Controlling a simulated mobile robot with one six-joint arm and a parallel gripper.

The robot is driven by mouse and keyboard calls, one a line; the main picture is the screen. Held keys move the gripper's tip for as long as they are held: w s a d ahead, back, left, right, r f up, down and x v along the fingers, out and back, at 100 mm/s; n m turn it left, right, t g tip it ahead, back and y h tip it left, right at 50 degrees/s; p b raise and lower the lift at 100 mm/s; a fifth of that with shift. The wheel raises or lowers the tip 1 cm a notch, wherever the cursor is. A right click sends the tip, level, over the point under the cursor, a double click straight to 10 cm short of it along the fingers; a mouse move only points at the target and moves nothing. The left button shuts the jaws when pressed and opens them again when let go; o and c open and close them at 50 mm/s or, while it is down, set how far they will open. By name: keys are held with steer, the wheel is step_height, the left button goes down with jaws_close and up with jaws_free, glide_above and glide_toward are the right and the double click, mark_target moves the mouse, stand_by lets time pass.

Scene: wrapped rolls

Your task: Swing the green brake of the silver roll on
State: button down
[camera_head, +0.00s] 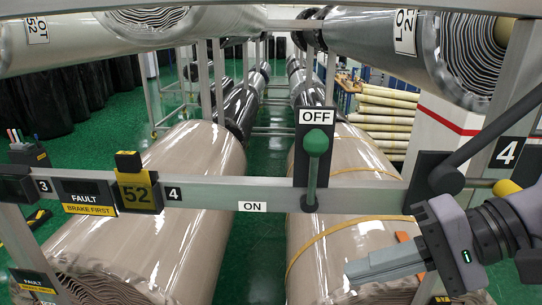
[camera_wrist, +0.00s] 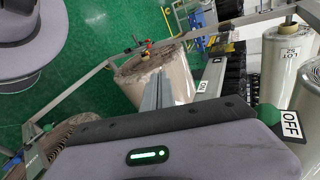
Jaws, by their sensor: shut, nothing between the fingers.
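The green brake knob (camera_head: 316,143) tops a lever that stands upright on a dark plate, in front of the OFF label (camera_head: 312,116). The ON label (camera_head: 252,206) is on the rail, left of the lever's foot. The knob also shows in the wrist view (camera_wrist: 268,113), beside the OFF label (camera_wrist: 291,125). A silver-grey wrapped roll (camera_head: 375,45) lies high at the right; which roll the brake serves is not clear. My gripper (camera_head: 350,273) is shut and empty, below and right of the lever, apart from it. Its fingers show in the wrist view (camera_wrist: 157,88).
Beige rolls (camera_head: 185,190) lie below on both sides. A black rod and bracket (camera_head: 430,175) stand near my gripper at the right.

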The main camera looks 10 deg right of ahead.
steer(key=w+d+r+m+t+y+p, duration=0.15)
steer(key=d+r+t+p, duration=0.35)
steer(key=d+r, duration=0.85)
steer(key=t+b, duration=0.1)
steer(key=b, duration=0.1)
glide_toward(328, 142)
steer(key=x, duration=0.5)
steer(key=shift+a, duration=0.4)
steer(key=shift+w+a+f, duration=0.25)
steer(key=shift+w+a, duration=0.1)
steer(key=shift+w, duration=0.15)
steer(key=shift+w+r, duration=0.1)
steer(key=shift+w, duration=0.05)
